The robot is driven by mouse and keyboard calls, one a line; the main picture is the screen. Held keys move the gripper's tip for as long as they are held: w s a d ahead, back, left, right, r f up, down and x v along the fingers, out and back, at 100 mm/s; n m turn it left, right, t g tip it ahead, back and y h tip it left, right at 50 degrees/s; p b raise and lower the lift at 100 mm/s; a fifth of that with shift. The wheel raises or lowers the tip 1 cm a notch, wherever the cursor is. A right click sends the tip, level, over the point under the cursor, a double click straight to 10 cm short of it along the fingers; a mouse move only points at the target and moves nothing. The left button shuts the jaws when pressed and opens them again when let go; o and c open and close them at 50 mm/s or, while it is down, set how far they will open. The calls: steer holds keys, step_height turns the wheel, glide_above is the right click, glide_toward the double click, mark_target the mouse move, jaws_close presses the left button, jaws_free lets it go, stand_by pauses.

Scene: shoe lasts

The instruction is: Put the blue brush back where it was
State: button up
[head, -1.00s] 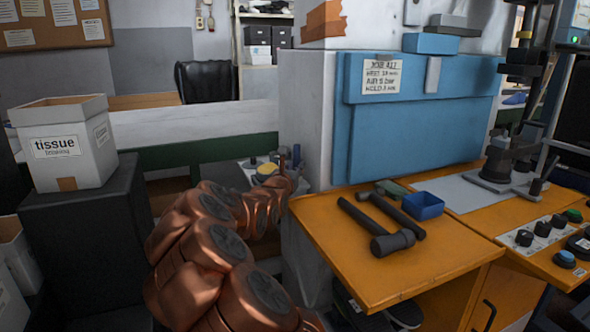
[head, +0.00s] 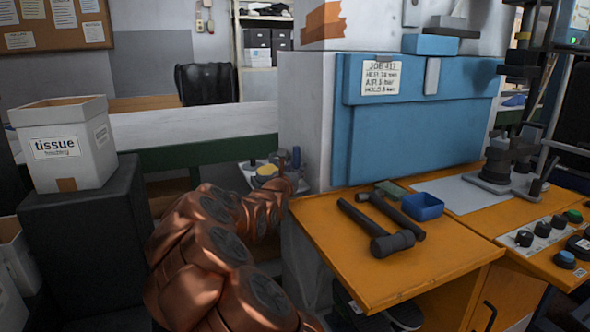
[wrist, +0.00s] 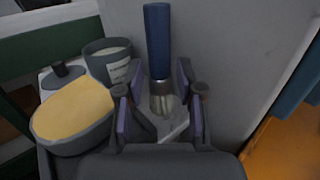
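The blue brush (wrist: 158,42) stands upright in the wrist view, blue handle up, with a metal ferrule and pale bristles below. My gripper (wrist: 160,92) has its two purple-padded fingers apart, one on each side of the brush's lower part. Small gaps show between the pads and the brush, so it looks open and not clamped. In the head view the brush handle (head: 296,157) shows small beside the grey cabinet, just beyond my gripper (head: 284,172). What the bristle end rests on is partly hidden by my gripper.
Left of the brush are a grey cup (wrist: 108,62) and a grey container with a yellow top (wrist: 72,108). A grey cabinet wall (wrist: 230,60) rises close on the right. The orange bench (head: 345,265) carries a hammer (head: 378,232) and a blue bin (head: 422,206).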

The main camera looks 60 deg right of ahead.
step_height(320, 180, down, 2)
steer(key=shift+s+f, duration=0.15)
steer(key=shift+f, duration=0.1)
steer(key=shift+d+r+p, duration=0.1)
steer(key=shift+r+p, duration=0.2)
steer(key=shift+r, duration=0.1)
steer(key=shift+a+y, duration=0.25)
steer(key=shift+y, duration=0.05)
steer(key=r+v, duration=0.1)
steer(key=v, duration=1)
steer(key=shift+a+r, duration=0.25)
steer(key=shift+a, duration=0.05)
